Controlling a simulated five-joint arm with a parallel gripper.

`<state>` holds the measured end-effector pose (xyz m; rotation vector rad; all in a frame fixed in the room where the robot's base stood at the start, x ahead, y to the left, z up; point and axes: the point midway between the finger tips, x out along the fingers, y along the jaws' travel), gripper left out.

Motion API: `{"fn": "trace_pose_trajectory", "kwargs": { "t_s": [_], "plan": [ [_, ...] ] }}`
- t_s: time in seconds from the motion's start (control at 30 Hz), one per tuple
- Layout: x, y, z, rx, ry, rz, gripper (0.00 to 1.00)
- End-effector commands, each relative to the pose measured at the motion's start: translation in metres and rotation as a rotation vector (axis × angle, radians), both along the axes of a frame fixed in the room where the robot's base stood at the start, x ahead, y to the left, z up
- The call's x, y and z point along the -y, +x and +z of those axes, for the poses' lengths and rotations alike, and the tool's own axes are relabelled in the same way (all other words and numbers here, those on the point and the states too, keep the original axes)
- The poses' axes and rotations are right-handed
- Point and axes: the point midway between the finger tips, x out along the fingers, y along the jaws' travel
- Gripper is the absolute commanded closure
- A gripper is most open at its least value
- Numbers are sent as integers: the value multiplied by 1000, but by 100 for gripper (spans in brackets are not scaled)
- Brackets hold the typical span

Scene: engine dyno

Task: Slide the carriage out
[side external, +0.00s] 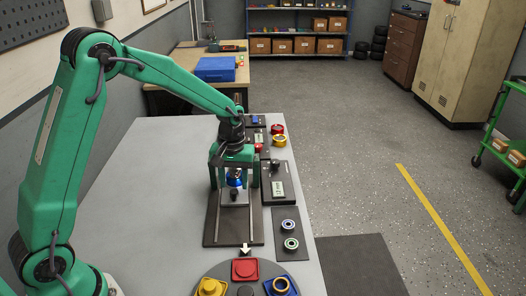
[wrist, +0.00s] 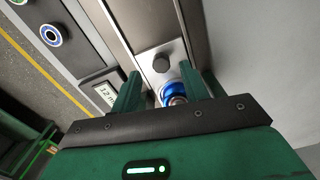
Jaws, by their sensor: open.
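The carriage (side external: 236,199) is a light metal plate with a dark knob (side external: 234,194) on a dark base (side external: 222,238) with two pale rails. A blue round part (side external: 235,178) is on it. My gripper (side external: 235,185) is above the carriage, its green fingers apart, one on each side of the blue part. In the wrist view my gripper (wrist: 164,84) is open, with the blue part (wrist: 174,90) between its fingers and the knob (wrist: 161,63) just beyond. I cannot tell whether a finger touches anything. The gripper body hides the carriage's near end in the wrist view.
A white arrow (side external: 245,250) at the base's front end points to a round grey table (side external: 210,275) with red, yellow and blue trays. A display box (side external: 278,188) and a plate with two rings (side external: 289,235) stand close on the right. The bench (side external: 140,185) is clear at left.

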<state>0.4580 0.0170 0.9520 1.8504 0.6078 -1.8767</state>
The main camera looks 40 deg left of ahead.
Motion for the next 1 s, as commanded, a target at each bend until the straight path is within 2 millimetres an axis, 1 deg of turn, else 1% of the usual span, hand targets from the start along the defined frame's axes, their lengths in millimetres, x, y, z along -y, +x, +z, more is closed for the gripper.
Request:
{"fn": "trace_pose_trajectory", "kwargs": {
  "t_s": [0.03, 0.1, 0.23, 0.4, 0.63, 0.67, 0.8, 0.87, 0.9, 1.0],
  "plan": [
    [0, -1, -7, -5, 0, 0, 55],
    [0, -1, -15, -4, 0, 0, 55],
    [-1, -1, -25, -2, 0, 0, 55],
    [-1, -1, -31, -1, 0, 0, 55],
    [-1, -1, -31, 0, 0, 0, 55],
    [-1, -1, -31, -1, -1, 0, 59],
    [-1, -1, -31, -1, -1, 0, 86],
    [-1, -1, -31, 0, 0, 0, 98],
    [-1, -1, -31, 0, 0, 0, 100],
    [0, -1, -31, 0, 0, 0, 100]
  ]
}}
